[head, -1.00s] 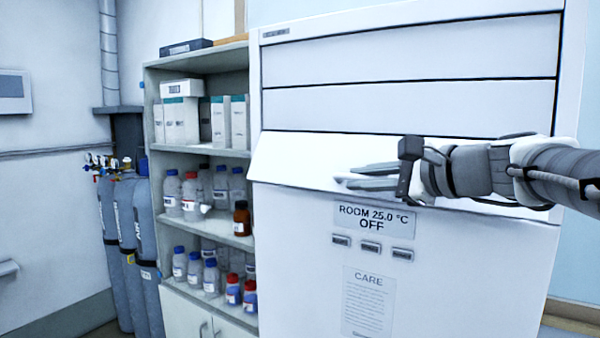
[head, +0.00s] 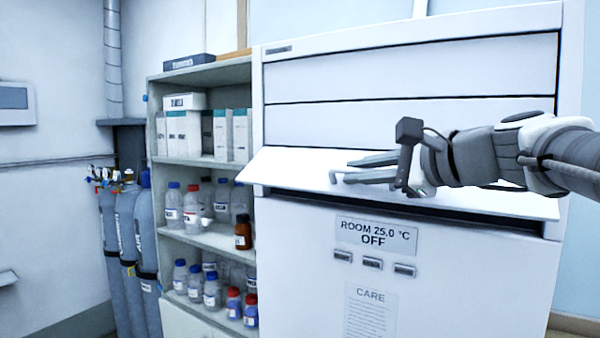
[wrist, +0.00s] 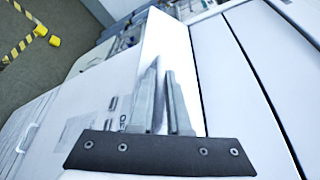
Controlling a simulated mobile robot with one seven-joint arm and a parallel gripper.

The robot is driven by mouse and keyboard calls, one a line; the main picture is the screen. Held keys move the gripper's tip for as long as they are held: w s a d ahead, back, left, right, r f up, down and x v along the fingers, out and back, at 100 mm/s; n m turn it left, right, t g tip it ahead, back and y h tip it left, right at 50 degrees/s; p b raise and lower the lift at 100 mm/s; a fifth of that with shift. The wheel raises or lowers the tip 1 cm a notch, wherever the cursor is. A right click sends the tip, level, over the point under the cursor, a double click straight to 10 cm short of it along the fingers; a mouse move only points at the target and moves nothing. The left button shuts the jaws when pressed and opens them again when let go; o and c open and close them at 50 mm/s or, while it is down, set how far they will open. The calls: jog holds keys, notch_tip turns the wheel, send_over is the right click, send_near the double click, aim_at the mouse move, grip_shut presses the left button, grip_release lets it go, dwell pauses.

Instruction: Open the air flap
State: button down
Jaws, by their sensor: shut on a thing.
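The air flap (head: 288,170) is the wide white panel across the front of the white cabinet, below two flat panels. Its lower edge is swung outward, leaving a dark gap beneath it. The flap also shows as a bright white strip in the wrist view (wrist: 178,38). My gripper (head: 341,169) reaches in from the right at the flap's front face, near its middle, and is shut on the flap. Its two long fingers lie close together in the wrist view (wrist: 162,70). The exact point of contact is hard to make out.
Below the flap, a display (head: 376,236) reads "ROOM 25.0 °C OFF" above three small buttons and a CARE notice (head: 370,312). An open shelf (head: 205,163) with bottles and boxes stands left of the cabinet. Gas cylinders (head: 125,240) stand farther left.

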jog(key=shift+r, duration=0.1)
jog(key=c, duration=0.9)
grip_release()
jog(key=shift+w+d, duration=0.1)
jog(key=shift+w, duration=0.05)
jog(key=b+v, duration=0.2)
jog(key=v, duration=1.5)
jog(key=shift+s+d, duration=0.15)
jog(key=shift+s, duration=0.1)
jog(key=s+a+f+n+g+h, duration=0.2)
jog(key=f+n, duration=0.3)
jog(key=f, duration=0.6)
jog(key=s+a+f+n+g+h, duration=0.2)
jog(key=f+n, duration=0.4)
jog(key=f, duration=0.6)
jog(key=s+a+f+n+g+h, duration=0.2)
jog(key=f+n+h, duration=0.3)
jog(key=f, duration=0.7)
jog(key=shift+s+a+f+n+g, duration=0.15)
jog(key=shift+s+a+n+g, duration=0.25)
jog(key=shift+s+a, duration=0.4)
